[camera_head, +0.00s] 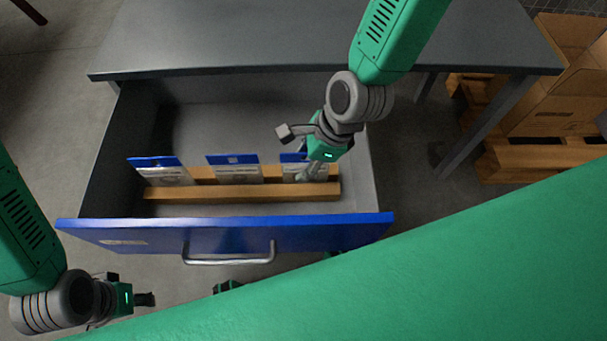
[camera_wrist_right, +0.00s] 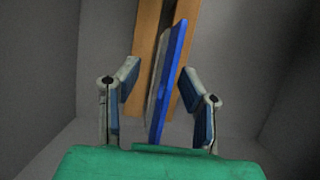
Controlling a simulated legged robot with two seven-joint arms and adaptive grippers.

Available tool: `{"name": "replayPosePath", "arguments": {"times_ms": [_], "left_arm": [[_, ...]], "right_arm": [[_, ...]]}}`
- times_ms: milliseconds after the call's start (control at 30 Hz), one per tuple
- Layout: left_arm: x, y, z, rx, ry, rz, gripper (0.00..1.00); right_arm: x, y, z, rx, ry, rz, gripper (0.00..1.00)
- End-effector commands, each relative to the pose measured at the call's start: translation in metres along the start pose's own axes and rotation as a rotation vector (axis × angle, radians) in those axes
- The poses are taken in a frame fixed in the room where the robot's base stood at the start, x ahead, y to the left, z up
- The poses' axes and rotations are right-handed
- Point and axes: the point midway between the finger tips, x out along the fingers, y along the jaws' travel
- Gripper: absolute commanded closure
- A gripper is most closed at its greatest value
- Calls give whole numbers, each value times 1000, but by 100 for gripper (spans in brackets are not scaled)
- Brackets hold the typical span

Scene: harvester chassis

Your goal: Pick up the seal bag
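Three flat seal bags with blue tops stand in a row in a wooden holder (camera_head: 240,193) inside the open drawer: a left bag (camera_head: 162,171), a middle bag (camera_head: 234,169) and a right bag (camera_head: 291,158). My right gripper (camera_head: 308,173) is at the right bag and partly covers it. In the right wrist view, this bag (camera_wrist_right: 172,75) stands edge-on and slightly tilted between the two fingers of my right gripper (camera_wrist_right: 160,98). The fingers are open, with a gap on each side. My left gripper (camera_head: 148,299) is in front of the drawer at the lower left, away from the bags; its finger opening is unclear.
The drawer has a blue front (camera_head: 130,234) with a metal handle (camera_head: 230,260). A grey tabletop (camera_head: 250,35) lies above and behind it. Cardboard boxes (camera_head: 555,115) on a wooden pallet (camera_head: 540,162) stand at the right. The drawer floor behind the holder is clear.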

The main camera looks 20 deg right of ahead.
Motion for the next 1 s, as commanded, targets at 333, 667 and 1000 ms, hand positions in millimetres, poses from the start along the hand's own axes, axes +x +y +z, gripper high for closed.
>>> {"name": "replayPosePath", "arguments": {"times_ms": [333, 667, 1000], "left_arm": [[-1, 0, 0, 0, 1, 0, 69], [-3, 0, 0, 0, 1, 0, 69], [-36, 0, -2, 0, 1, 0, 69]], "right_arm": [[-1, 0, 0, 0, 0, -1, 100], [-4, -1, 2, 0, -1, -2, 100], [-62, -2, 26, 0, -2, -5, 100]]}}
